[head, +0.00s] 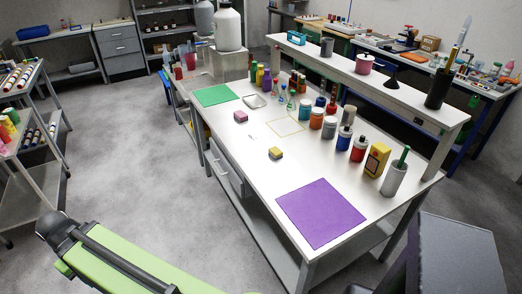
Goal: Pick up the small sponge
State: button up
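Two small sponge-like blocks lie on the white worktable (236,140) in the head view. The other (240,117) is pink with a dark side and lies farther back, near the green mat. I cannot tell from their looks which one is the small sponge. Nothing touches either block. My green arm crosses the lower left of the view, apart from the table. My gripper is not in view.
A purple mat (320,212) covers the table's near end; a green mat (215,95) lies at the far end. Several jars, a yellow box (377,158) and a grey cup (394,180) line the right side. Floor left of the table is clear.

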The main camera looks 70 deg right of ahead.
aim_at(275, 152)
jog(key=z, duration=0.4)
jog(key=i, duration=1.15)
jog(key=z, duration=0.8)
